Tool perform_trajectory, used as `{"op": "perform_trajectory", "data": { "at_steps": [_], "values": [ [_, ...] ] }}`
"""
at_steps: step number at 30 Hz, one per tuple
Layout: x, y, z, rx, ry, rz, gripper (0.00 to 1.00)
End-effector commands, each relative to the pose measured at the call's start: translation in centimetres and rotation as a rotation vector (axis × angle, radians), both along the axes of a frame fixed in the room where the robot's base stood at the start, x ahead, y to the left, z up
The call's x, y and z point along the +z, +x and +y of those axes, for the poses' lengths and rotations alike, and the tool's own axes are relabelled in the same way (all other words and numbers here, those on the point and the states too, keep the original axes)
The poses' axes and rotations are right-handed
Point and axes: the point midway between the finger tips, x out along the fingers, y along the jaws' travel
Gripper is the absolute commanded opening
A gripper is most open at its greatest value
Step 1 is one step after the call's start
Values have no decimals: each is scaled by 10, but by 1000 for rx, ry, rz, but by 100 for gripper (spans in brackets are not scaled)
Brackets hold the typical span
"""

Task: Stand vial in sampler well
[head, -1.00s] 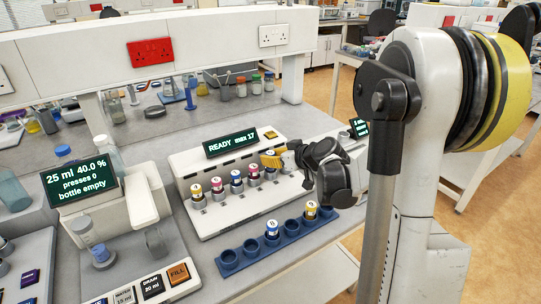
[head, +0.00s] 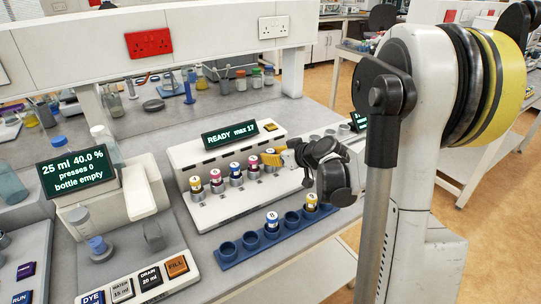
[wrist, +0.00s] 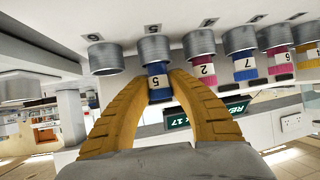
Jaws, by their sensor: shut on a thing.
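My gripper (head: 277,158) has its yellow fingers closed around a blue-banded vial marked 5 (wrist: 158,82). In the wrist view the picture is upside down, and the vial lines up with a grey metal well (wrist: 155,49). The vial's lower end appears at or inside the well's mouth; I cannot tell whether it rests on the bottom. The white sampler (head: 190,159) shows "READY max 17". Several vials stand in the wells to the left of mine, including a magenta one marked 2 (wrist: 206,72) beside it.
A blue rack (head: 262,245) in front of the sampler holds a blue vial (head: 272,222) and a yellow vial (head: 311,202). A dispenser reading "bottle empty" (head: 77,172) stands at left.

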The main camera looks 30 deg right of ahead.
Motion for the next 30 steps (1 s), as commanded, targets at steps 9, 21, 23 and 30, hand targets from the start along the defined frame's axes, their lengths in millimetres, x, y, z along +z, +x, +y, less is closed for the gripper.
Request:
{"op": "perform_trajectory", "data": {
  "at_steps": [9,21,23,30],
  "values": [
    [-5,0,0,0,0,0,41],
    [-2,-4,-1,-1,0,0,46],
    [1,-10,-3,-3,1,0,46],
    [25,-55,-12,-4,0,0,46]
  ]
}}
